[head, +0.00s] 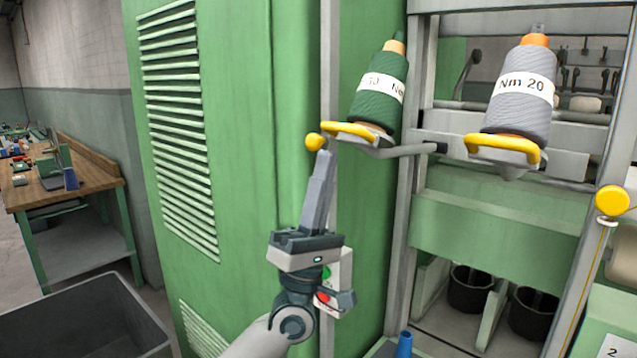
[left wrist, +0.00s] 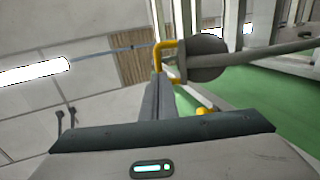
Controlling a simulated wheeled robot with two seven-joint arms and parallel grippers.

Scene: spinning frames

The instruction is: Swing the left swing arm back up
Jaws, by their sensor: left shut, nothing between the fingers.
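The left swing arm (head: 400,150) is a grey bar reaching left from the machine frame. It carries a green yarn cone (head: 377,98) on a plate with a yellow handle (head: 350,130). My left gripper (head: 324,155) points upward just below and left of that handle, its fingers together and empty. In the left wrist view the finger ends (left wrist: 158,80) are close to the yellow handle (left wrist: 166,44); I cannot tell if they touch it. The plate's round underside (left wrist: 207,60) shows beside the handle. My right gripper is not in view.
A yellow ball knob (head: 314,142) shows by my left fingertips. A second arm with a grey cone (head: 521,88) and yellow handle hangs to the right. A green cabinet (head: 255,150) stands behind my arm. A dark bin (head: 85,320) and a workbench (head: 75,180) are at left.

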